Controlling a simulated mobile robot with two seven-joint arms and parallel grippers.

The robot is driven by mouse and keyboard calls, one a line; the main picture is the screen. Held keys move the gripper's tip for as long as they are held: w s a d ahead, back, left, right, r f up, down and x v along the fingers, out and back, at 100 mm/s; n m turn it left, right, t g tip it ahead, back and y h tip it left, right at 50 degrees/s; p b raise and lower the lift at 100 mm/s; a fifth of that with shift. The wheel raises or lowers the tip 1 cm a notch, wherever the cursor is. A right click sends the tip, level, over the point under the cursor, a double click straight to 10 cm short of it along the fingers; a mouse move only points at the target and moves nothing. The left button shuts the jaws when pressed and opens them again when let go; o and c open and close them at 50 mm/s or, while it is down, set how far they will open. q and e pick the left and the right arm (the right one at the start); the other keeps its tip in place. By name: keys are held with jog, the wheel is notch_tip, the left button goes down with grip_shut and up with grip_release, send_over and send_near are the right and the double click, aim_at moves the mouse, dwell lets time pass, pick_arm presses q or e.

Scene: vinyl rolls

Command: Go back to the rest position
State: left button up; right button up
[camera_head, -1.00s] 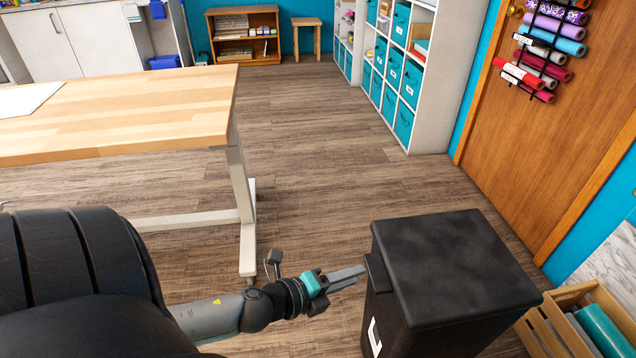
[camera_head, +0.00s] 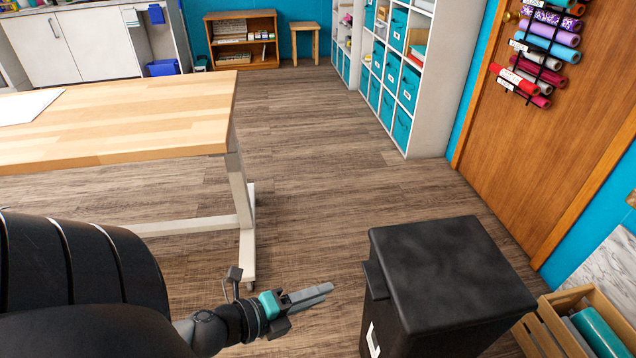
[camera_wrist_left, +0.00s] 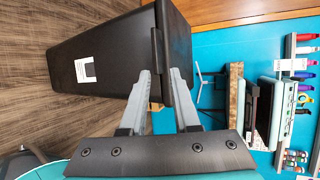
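My left gripper (camera_head: 328,289) is over the wood floor, just left of the black bin (camera_head: 452,270), with a small gap between its tips and the bin. Its grey fingers point right in the head view. In the left wrist view the two fingers (camera_wrist_left: 160,72) stand a little apart with nothing held between them. The bin also shows beyond them in that view (camera_wrist_left: 105,65). My right gripper is not in view.
A wooden-topped table (camera_head: 130,115) with pale metal legs stands to the left. White shelves with teal bins (camera_head: 438,80) stand at the back right. A wooden crate (camera_head: 545,325) with rolls is at the lower right. The floor (camera_head: 320,170) between is clear.

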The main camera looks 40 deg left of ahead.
pick_arm(q)
jog(key=s+a+f+n+g+y+p, duration=0.2)
jog(key=s+f+n, duration=0.1)
jog(key=f+n, duration=0.4)
jog(key=s+a+f+n+g+y+p, duration=0.2)
jog(key=a+f+n, duration=0.15)
jog(key=f, duration=0.55)
jog(key=s+d+f+n+g+p, duration=0.1)
jog(key=s+d+f+n+g, duration=0.2)
jog(key=s+d+f+n, duration=0.1)
jog(key=s+d+f+n+g+p, duration=0.2)
jog(key=s+d+f+n+g, duration=0.2)
jog(key=s+f+n, duration=0.2)
jog(key=s+f, duration=0.2)
jog(key=s, duration=0.2)
jog(key=shift+d+f, duration=0.25)
jog(key=shift+f, duration=0.05)
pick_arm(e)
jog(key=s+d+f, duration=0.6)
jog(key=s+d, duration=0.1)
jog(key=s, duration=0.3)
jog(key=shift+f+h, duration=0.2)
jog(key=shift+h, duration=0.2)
